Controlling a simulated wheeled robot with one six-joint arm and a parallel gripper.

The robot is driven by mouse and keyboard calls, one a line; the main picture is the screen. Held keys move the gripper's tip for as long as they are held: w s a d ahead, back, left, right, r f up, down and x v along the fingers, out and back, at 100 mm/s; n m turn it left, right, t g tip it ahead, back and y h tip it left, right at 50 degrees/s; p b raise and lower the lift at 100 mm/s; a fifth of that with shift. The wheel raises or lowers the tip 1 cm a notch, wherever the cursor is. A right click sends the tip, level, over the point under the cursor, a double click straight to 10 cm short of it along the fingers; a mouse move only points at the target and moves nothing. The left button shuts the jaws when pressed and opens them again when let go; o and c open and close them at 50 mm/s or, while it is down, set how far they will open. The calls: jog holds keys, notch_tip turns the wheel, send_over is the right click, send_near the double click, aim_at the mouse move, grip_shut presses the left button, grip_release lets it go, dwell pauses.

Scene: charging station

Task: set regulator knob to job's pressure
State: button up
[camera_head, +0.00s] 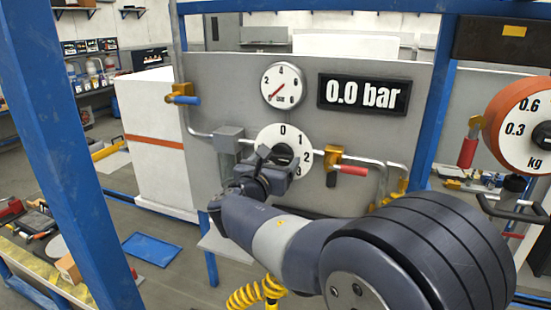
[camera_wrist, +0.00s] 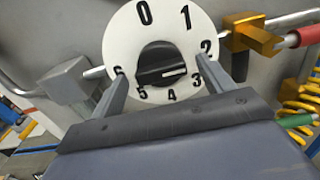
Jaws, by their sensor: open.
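The regulator knob (camera_wrist: 160,65) is black with a pale mark, on a white dial plate (camera_wrist: 125,35) numbered 0 to 6. The mark points roughly right, around the 2 and 3; its exact setting is unclear. The dial plate also shows in the head view (camera_head: 265,136), partly hidden by my gripper (camera_head: 272,163). In the wrist view my gripper (camera_wrist: 178,76) is open, its fingers left and right of the knob with gaps, near the plate's lower edge. The round gauge (camera_head: 283,85) has its red needle low left. The display (camera_head: 364,94) reads 0.0 bar.
A red-handled valve (camera_head: 345,168) sits on the pipe just right of the dial. A blue-handled valve (camera_head: 182,97) is on the panel's left edge. Blue posts (camera_head: 80,160) frame the station. A round kg dial (camera_head: 522,122) stands at far right.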

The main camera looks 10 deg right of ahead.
jog(key=shift+w+d, duration=0.1)
jog(key=shift+w, duration=0.05)
jog(key=shift+c, duration=0.2)
jog(key=c, duration=0.9)
jog(key=shift+c, duration=0.2)
jog(key=shift+f+b, duration=0.1)
jog(key=shift+b, duration=0.35)
